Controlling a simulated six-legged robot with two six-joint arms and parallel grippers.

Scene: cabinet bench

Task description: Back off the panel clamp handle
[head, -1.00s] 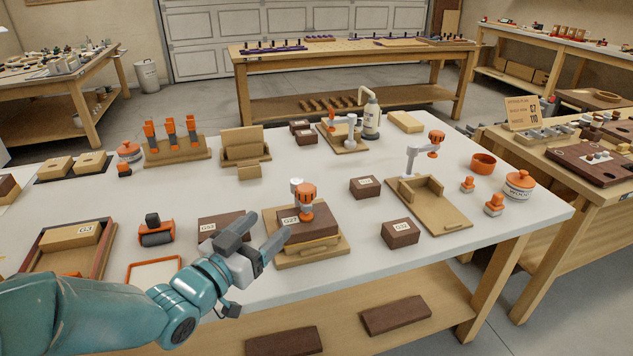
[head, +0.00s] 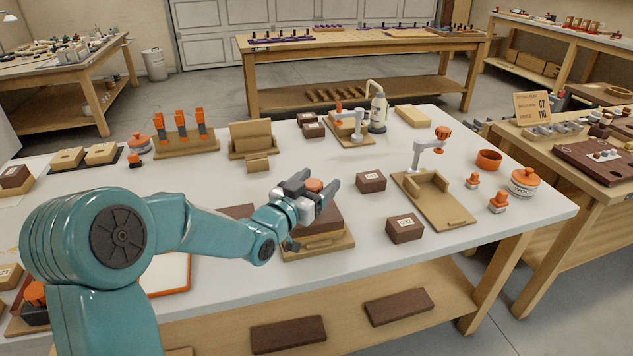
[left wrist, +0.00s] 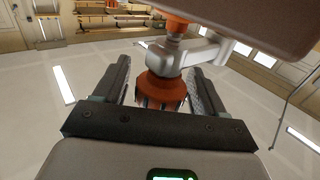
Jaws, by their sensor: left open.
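The panel clamp, with a light grey arm and an orange handle (head: 314,184), stands over a dark brown panel (head: 326,221) on a wooden fixture (head: 330,242). My left gripper (head: 318,188) is open, with its fingers on either side of the handle; much of the clamp is hidden behind them in the head view. In the left wrist view the ribbed orange handle (left wrist: 163,88) sits between the two open fingers, with a gap visible on the left. I cannot tell whether the right finger touches it. The grey clamp arm (left wrist: 205,52) shows beyond it. My right gripper is in neither view.
To the right are two dark blocks (head: 404,229) and another fixture (head: 440,212) with its own orange-handled clamp (head: 430,150). A further clamp fixture and a pump bottle (head: 378,112) stand behind.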

